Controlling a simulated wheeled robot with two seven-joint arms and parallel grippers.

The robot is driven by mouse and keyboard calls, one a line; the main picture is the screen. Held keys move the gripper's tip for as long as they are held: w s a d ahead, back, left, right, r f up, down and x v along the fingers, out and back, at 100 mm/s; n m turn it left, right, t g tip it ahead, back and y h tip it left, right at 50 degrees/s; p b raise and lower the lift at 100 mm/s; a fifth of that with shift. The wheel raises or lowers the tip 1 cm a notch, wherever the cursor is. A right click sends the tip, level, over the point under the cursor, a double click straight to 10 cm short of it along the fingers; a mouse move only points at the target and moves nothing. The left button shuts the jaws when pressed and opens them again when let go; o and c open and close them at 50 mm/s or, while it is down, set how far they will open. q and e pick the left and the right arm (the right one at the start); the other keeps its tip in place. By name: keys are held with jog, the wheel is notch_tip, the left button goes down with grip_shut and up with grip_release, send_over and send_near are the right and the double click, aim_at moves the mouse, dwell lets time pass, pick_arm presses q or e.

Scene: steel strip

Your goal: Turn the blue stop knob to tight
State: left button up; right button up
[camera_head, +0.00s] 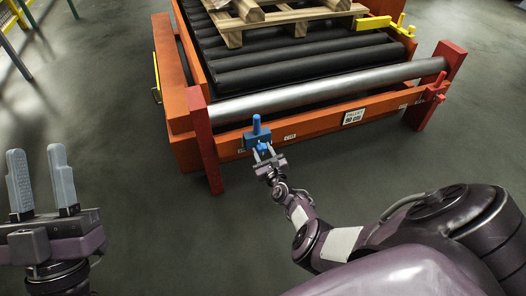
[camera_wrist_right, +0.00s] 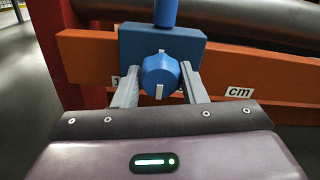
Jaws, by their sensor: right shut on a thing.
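The blue stop knob (camera_wrist_right: 160,75) sits on the front of a blue stop block (camera_wrist_right: 190,45), with a white mark on its face. The block is on the orange front rail, left of the middle, and shows in the head view (camera_head: 257,133) with a blue post standing up from it. My right gripper (camera_wrist_right: 158,92) has one finger on each side of the knob and is shut on it. My left gripper (camera_head: 40,180) is open and empty at the far left, away from the conveyor.
A roller conveyor (camera_head: 300,62) with an orange frame carries a wooden pallet (camera_head: 285,17). A steel bar (camera_head: 330,88) runs between red posts above the front rail (camera_head: 315,122). A red clamp (camera_head: 433,90) is at right.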

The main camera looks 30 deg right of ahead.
pick_arm(q)
jog(key=shift+f, duration=0.1)
dwell(0.3)
pick_arm(e)
jog(key=o, duration=1)
pick_arm(q)
jog(key=shift+w, duration=0.1)
pick_arm(e)
jog(key=p+v, duration=0.2)
jog(key=v, duration=0.1)
jog(key=shift+s, duration=0.3)
pick_arm(q)
notch_tip(320, 180, down, 26)
jog(key=d+g+y+p, duration=0.1)
jog(key=g+y, duration=0.4)
jog(key=g, duration=0.8)
jog(key=shift+s+d+g+p, duration=0.3)
jog(key=shift+s+d+p, duration=0.05)
jog(key=shift+d, duration=0.15)
pick_arm(e)
send_near(263, 152)
jog(key=shift+x, duration=1.15)
